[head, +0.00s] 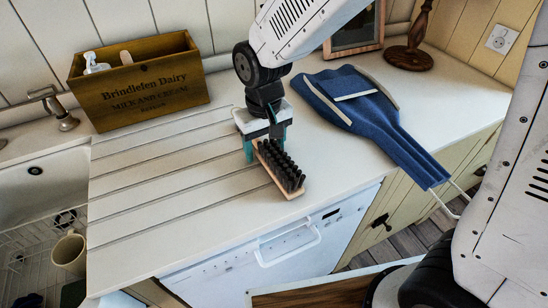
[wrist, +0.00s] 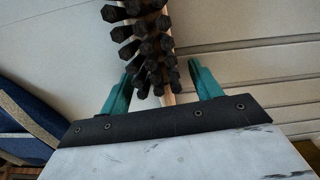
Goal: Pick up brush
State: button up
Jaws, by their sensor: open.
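The brush (head: 280,171) has a pale wooden back and dark bristles facing up. It lies on the white grooved counter, slanting from my gripper toward the counter's front edge. My gripper (head: 265,146) is over the brush's far end, with its teal fingers apart. In the wrist view the brush (wrist: 148,38) runs down between the two fingers of my gripper (wrist: 165,88). Gaps show between the fingers and the brush there. The brush's far end is partly hidden by my gripper.
A wooden dairy crate (head: 140,83) with bottles stands at the back left. A blue apron (head: 365,108) lies right of my gripper, hanging over the front edge. A sink (head: 40,190) with a mug (head: 69,252) is at the left. The grooved counter left of the brush is clear.

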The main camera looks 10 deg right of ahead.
jog(key=shift+f, duration=0.25)
jog(key=c, duration=1.2)
jog(key=shift+o, duration=0.2)
jog(key=shift+r, duration=0.1)
